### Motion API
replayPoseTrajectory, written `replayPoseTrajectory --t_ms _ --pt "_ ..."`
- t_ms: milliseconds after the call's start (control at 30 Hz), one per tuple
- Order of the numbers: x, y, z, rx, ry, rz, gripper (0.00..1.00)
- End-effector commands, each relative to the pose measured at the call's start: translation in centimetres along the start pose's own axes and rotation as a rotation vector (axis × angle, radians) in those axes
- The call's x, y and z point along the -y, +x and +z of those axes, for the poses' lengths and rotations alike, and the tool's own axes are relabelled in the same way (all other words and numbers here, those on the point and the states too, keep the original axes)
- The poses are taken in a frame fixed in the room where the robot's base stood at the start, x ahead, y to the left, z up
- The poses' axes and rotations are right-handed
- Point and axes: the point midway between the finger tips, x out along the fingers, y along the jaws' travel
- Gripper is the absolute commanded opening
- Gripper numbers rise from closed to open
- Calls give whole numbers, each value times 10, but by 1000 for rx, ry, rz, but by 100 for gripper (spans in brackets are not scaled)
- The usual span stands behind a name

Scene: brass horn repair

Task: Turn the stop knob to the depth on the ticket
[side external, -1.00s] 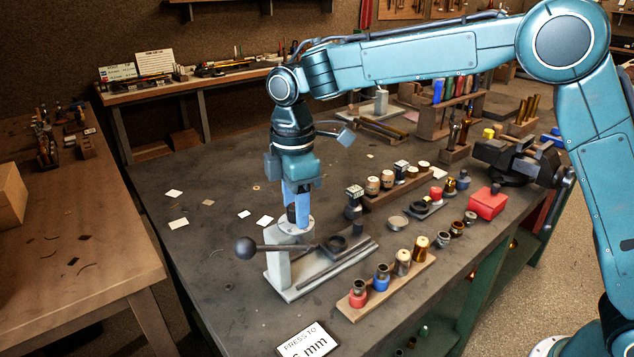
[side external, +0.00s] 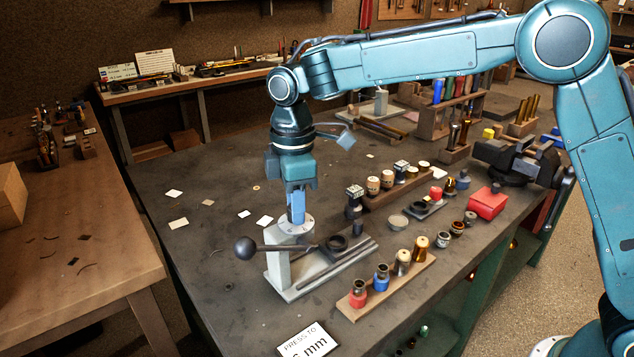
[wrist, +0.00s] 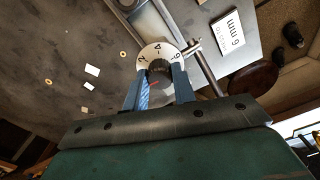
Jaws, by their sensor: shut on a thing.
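The stop knob (wrist: 159,70) is dark and ribbed, on top of a round white dial (wrist: 149,53) marked 2, 4 and 6. A red mark shows at the knob's lower left, between the fingers and away from the 6. My gripper (wrist: 160,88) is shut on the knob, one blue finger on each side. In the side external view my gripper (side external: 297,215) points straight down at the dial on the grey press (side external: 279,272); its fingers hide most of the knob there. The ticket (wrist: 230,28) reads 6 mm; in the side external view the ticket (side external: 307,341) is partly cut off.
A lever with a black ball (side external: 244,248) sticks out left from the press. A wooden rack (side external: 390,287) of several small parts stands to its right, and a red box (side external: 487,203) lies farther right. The bench left of the press is mostly clear, with scattered paper scraps.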

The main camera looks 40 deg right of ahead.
Motion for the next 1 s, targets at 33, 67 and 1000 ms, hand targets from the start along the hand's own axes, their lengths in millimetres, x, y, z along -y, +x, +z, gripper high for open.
replayPoseTrajectory --t_ms 33,67,1000 --pt "0 -1 0 -1 27 1 4" --pt "0 -1 0 -1 46 1 4" --pt "0 -1 -1 -3 907 1 4"
